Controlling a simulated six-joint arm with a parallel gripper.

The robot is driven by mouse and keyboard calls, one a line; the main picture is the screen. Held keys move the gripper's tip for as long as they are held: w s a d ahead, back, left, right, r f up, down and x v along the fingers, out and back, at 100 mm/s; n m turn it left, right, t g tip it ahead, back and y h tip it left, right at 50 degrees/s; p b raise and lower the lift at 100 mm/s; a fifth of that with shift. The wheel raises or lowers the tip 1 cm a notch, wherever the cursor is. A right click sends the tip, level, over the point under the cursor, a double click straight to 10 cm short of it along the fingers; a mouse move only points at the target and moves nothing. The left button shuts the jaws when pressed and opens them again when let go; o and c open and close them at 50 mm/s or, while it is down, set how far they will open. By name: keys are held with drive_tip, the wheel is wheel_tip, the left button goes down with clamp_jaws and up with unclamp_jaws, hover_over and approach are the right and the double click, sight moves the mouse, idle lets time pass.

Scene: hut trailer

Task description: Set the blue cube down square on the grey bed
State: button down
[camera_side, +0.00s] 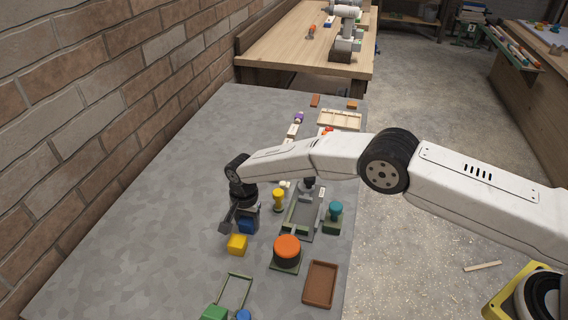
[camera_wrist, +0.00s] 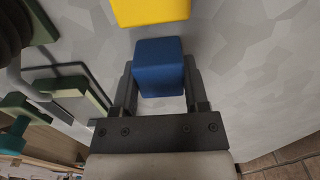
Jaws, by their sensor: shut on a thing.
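The blue cube (camera_side: 246,226) is between the fingers of my gripper (camera_side: 242,217), which is shut on it. In the wrist view the blue cube (camera_wrist: 160,66) sits between the two dark fingers (camera_wrist: 159,82), its far end sticking out past them. A grey bed with green edges (camera_side: 301,222) lies to the right of my gripper in the side view, with a dark clamp-like part at its back. I take this for the grey bed. The cube is apart from it, over the grey table side. I cannot tell the cube's height above the table.
A yellow cube (camera_side: 237,245) lies just in front of the blue one and also shows in the wrist view (camera_wrist: 151,11). A yellow knob (camera_side: 278,198), an orange round button (camera_side: 287,247), a teal knob (camera_side: 335,210) and a brown tray (camera_side: 320,284) stand nearby. The table's left is clear.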

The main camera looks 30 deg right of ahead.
sight(247, 218)
drive_tip(key=shift+r, duration=0.2)
drive_tip(key=shift+r, duration=1.5)
drive_tip(key=s+d+r, duration=0.1)
drive_tip(key=s+r, duration=0.2)
drive_tip(key=s+d+r, duration=0.2)
drive_tip(key=s+r, duration=0.1)
drive_tip(key=s, duration=0.1)
drive_tip(key=s+d+r, duration=0.1)
drive_tip(key=s+r, duration=0.1)
drive_tip(key=s, duration=0.2)
drive_tip(key=shift+d+r, duration=0.25)
drive_tip(key=shift+r, duration=0.15)
drive_tip(key=shift+s+d+r, duration=0.2)
drive_tip(key=shift+s, duration=0.3)
drive_tip(key=shift+s+d+r, duration=0.2)
drive_tip(key=shift+s, duration=0.25)
drive_tip(key=shift+d, duration=0.1)
drive_tip(key=shift+s+d+r, duration=0.1)
drive_tip(key=shift+s+d, duration=0.15)
drive_tip(key=shift+d, duration=0.3)
drive_tip(key=s+d, duration=0.5)
drive_tip(key=d, duration=0.4)
drive_tip(key=shift+s+d+r, duration=0.2)
drive_tip(key=shift+s+r, duration=0.1)
drive_tip(key=shift+r, duration=0.05)
